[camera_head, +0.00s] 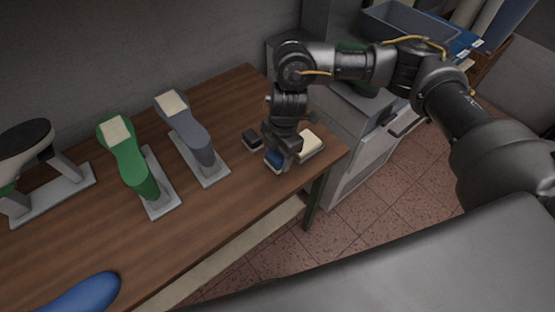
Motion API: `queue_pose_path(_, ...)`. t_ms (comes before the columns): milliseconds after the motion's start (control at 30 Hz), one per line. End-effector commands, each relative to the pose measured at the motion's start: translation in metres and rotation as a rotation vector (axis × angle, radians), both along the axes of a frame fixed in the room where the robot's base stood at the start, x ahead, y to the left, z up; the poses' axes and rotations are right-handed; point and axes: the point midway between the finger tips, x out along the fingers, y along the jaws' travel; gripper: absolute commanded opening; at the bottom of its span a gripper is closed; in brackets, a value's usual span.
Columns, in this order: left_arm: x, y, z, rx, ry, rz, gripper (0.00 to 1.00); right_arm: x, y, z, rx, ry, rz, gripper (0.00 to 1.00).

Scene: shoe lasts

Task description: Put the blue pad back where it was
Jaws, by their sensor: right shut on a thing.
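The blue pad (273,158) is at the right end of the wooden table (220,110), between the fingers of my right gripper (277,156). The gripper points down from above and is shut on the pad, hiding much of it. The pad is at or just above the tabletop; I cannot tell whether it touches. A small dark pad (252,139) lies just left of it, and a cream pad (309,145) lies just right of it. My left gripper is not in view.
A grey shoe last (190,130) and a green one (127,157) stand on pale bases left of the gripper. A black-and-white form (27,143) stands further left. A blue shape (82,295) is at the front left. A grey cabinet (352,150) stands beyond the table's right edge.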

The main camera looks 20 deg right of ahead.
Motion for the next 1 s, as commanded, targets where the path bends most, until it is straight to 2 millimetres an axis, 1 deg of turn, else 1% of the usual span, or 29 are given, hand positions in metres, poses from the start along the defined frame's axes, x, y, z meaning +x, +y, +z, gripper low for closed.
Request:
queue_pose_path(67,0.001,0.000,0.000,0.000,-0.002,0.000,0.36,0.002,0.000,-0.002,0.001,0.000,0.000,0.34)
queue_pose_path(133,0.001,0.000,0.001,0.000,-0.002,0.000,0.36,0.005,0.000,-0.010,0.000,0.004,-0.004,0.34)
queue_pose_path(233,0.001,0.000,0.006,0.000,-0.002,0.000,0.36,0.003,0.000,-0.024,0.000,0.007,-0.002,0.34)
queue_pose_path(333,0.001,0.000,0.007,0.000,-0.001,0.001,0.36,0.004,0.001,-0.034,0.001,0.004,-0.001,0.34)
queue_pose_path(767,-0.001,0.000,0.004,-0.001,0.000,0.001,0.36,0.005,0.000,-0.041,0.000,0.000,-0.001,0.34)
queue_pose_path(800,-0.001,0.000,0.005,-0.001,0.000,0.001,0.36,0.005,0.000,-0.040,0.000,0.000,-0.001,0.60)
queue_pose_path(933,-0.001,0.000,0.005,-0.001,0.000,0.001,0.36,0.005,0.000,-0.040,0.000,0.000,0.000,0.77)
queue_pose_path(1000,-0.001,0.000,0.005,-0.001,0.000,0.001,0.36,0.005,0.000,-0.040,0.000,0.000,0.000,0.78)
